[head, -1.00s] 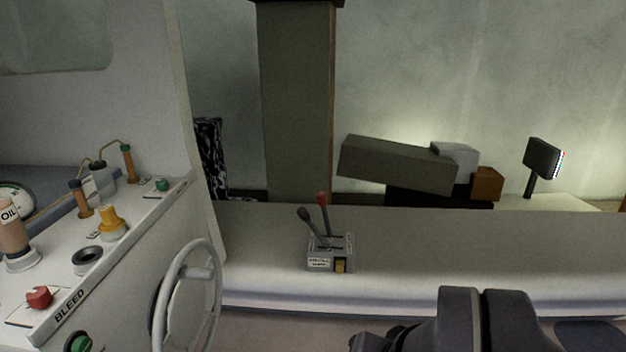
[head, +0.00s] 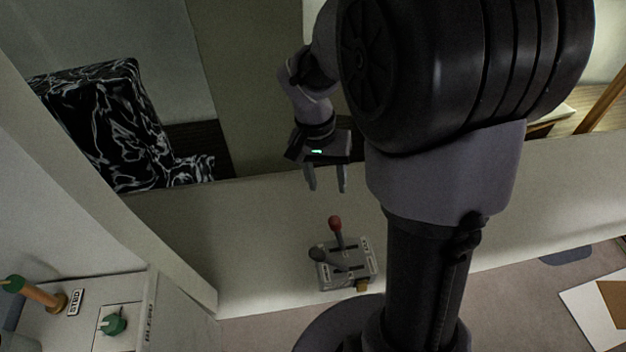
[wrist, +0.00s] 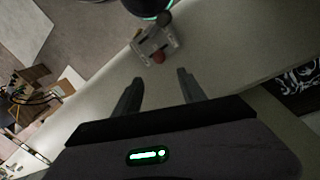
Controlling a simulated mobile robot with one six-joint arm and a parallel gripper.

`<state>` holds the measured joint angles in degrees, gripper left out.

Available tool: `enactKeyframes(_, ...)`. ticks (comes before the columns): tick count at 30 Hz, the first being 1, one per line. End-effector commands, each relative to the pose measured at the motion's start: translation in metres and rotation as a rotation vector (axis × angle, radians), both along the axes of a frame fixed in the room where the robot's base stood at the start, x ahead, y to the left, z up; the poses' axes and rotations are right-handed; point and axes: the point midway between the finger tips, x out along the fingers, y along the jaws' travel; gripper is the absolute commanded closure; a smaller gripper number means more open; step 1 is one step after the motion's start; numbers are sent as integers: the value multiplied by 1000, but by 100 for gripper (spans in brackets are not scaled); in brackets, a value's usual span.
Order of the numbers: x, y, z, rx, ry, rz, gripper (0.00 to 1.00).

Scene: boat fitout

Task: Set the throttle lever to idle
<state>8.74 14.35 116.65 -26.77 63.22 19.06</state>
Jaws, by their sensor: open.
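The throttle box (head: 345,268) is a small grey unit on the pale counter. It has two levers: a red-knobbed lever (head: 336,226) and a dark-knobbed lever (head: 322,255). The views do not show which one is the throttle. My gripper (head: 327,191) is open and empty, above and behind the box, with its fingers pointing down and apart from the levers. In the wrist view the box (wrist: 152,42) is beyond the fingertips, and the red knob (wrist: 158,57) appears between and past the two fingers (wrist: 160,76).
The pale counter (head: 250,225) runs across the scene, mostly clear around the box. A white console with a green knob (head: 113,322) stands at lower left. A black-and-white patterned seat (head: 95,120) is behind the counter at left. My arm covers much of the right.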

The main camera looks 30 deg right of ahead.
Motion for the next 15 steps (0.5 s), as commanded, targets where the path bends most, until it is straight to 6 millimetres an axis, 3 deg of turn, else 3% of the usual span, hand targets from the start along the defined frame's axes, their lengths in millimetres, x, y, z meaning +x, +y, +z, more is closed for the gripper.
enactKeyframes(6, -8, -7, -70, 1, 4, -1, 52)
enactKeyframes(15, -14, -16, -138, 3, 2, 0, 52)
